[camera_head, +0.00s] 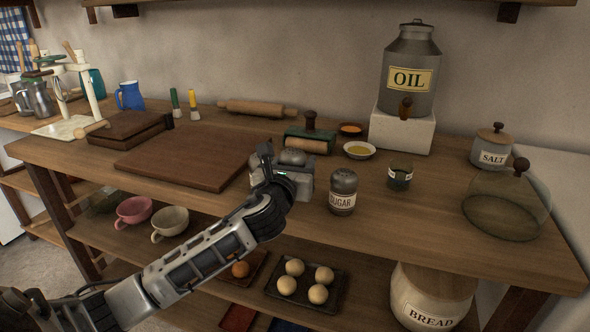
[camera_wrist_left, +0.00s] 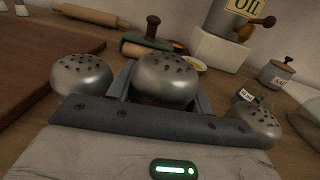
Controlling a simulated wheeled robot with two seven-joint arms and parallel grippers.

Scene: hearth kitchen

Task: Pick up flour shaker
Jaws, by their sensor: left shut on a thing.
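Three metal shakers with perforated domed tops stand in a row on the wooden counter. My left gripper (camera_head: 297,178) is shut on the middle shaker (camera_head: 292,157), whose domed top shows between the fingers in the left wrist view (camera_wrist_left: 165,76). The gripper hides its label, so I cannot read whether it says flour. Another shaker (camera_wrist_left: 82,75) is to the left in the wrist view, mostly hidden behind my gripper in the head view. The sugar shaker (camera_head: 343,190) stands just to the right, its label readable. My right gripper is not in view.
A dark cutting board (camera_head: 185,157) lies to the left. Behind are a green-based tool (camera_head: 310,135) and a small yellow-filled bowl (camera_head: 359,150). A small labelled jar (camera_head: 400,176), a glass dome (camera_head: 507,205) and the oil dispenser (camera_head: 410,70) stand to the right.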

